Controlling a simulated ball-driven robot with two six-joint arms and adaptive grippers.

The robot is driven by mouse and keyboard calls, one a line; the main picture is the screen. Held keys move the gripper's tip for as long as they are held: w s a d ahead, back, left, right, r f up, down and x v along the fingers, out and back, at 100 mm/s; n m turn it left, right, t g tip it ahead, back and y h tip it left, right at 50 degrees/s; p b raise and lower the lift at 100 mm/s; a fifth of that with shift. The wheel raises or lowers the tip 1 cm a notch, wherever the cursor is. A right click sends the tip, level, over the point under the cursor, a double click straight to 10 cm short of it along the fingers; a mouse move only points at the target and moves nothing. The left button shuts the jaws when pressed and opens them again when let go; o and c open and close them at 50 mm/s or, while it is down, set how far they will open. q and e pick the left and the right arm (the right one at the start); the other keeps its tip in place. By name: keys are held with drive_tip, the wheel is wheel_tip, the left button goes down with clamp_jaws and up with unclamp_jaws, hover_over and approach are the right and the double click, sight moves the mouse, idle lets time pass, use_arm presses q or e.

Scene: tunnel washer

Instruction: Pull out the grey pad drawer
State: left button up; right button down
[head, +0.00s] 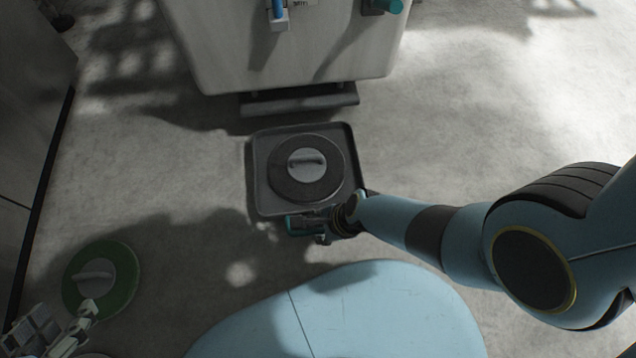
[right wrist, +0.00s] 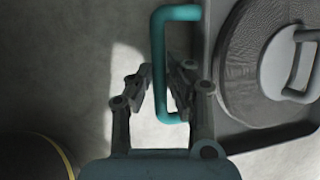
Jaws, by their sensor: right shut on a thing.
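The grey pad drawer is a dark shallow square tray (head: 262,205) with a round grey pad (head: 283,187) and a pale grip on it. In the head view it is in front of the machine, out in the open. Its teal handle (right wrist: 158,60) is on the side nearest me. My right gripper (head: 322,224) is shut on this handle, with the handle's bar between its fingers in the right wrist view (right wrist: 162,85). The arm partly covers the tray's near right corner. My left gripper (head: 85,312) is at the lower left, by a green pad; its finger opening is unclear.
The pale machine (head: 290,60) stands at the top, with a dark ledge (head: 300,99) under its front. The round green pad (head: 118,275) with a pale grip is at the lower left. A dark cabinet wall (head: 30,120) runs along the left. Floor on the right is clear.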

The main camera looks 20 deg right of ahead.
drive_tip(key=shift+s, duration=0.1)
drive_tip(key=c, duration=1.3)
unclamp_jaws()
drive_tip(key=v, duration=1.2)
